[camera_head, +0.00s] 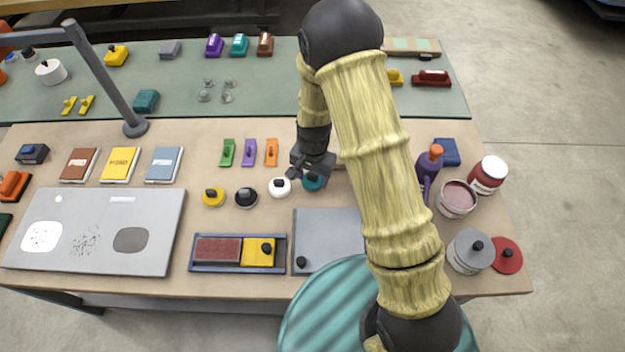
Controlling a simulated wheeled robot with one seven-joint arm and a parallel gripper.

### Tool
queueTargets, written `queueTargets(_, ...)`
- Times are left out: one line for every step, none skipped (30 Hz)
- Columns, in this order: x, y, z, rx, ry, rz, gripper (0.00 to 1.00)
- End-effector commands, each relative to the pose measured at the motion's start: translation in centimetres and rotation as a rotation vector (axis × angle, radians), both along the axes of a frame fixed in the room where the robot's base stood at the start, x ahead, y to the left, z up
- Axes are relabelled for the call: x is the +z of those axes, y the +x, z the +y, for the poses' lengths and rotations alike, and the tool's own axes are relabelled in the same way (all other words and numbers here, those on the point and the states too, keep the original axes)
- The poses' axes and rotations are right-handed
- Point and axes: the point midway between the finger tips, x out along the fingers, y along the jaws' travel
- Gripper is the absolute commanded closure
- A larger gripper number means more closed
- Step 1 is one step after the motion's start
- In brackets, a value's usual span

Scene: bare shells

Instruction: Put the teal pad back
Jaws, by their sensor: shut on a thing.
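The teal pad (314,183) is a small round piece, partly hidden by my gripper. It shows at the right end of a row of round knobbed pads, just right of the white pad (280,188). My gripper (312,171) is directly over the teal pad and shut on it. I cannot tell whether the pad touches the table or hangs just above it. The yellow round pad (213,197) and black round pad (246,198) sit further left in the row.
A blue-rimmed tray (238,268) with red and yellow pieces and a grey plate (330,245) lie in front. A large grey panel (60,205) lies left. A purple bottle (428,172) and several tins stand right. My arm hides part of the table.

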Motion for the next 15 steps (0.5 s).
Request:
queueTargets(-0.7, -0.1, -0.1, -0.001, -0.001, 0.004, 0.64)
queueTargets(-1.1, -0.1, -0.1, -0.001, -0.001, 0.004, 0.64)
queueTargets(-1.6, -0.1, -0.1, -0.001, -0.001, 0.004, 0.64)
queueTargets(-2.0, -0.1, -0.1, -0.001, -0.001, 0.004, 0.64)
queueTargets(-2.3, -0.1, -0.1, -0.001, -0.001, 0.004, 0.64)
queueTargets(-2.6, -0.1, 0.0, -0.001, -0.001, 0.003, 0.64)
queueTargets(-2.8, 0.0, 0.0, -0.001, 0.0, 0.001, 0.64)
queueTargets(-2.9, 0.0, 0.0, -0.001, 0.0, 0.001, 0.64)
queueTargets(-2.9, 0.0, 0.0, -0.001, 0.001, 0.0, 0.64)
queueTargets(-2.9, 0.0, 0.0, -0.001, 0.001, 0.0, 0.64)
queueTargets(-2.9, 0.0, 0.0, 0.0, 0.0, -0.001, 0.64)
queueTargets(-2.9, 0.0, 0.0, 0.0, 0.001, 0.0, 0.64)
queueTargets(-2.9, 0.0, 0.0, 0.0, 0.001, 0.0, 0.64)
queueTargets(-2.9, 0.0, 0.0, 0.0, 0.001, 0.0, 0.64)
queueTargets(-2.9, 0.0, 0.0, 0.0, 0.001, 0.0, 0.64)
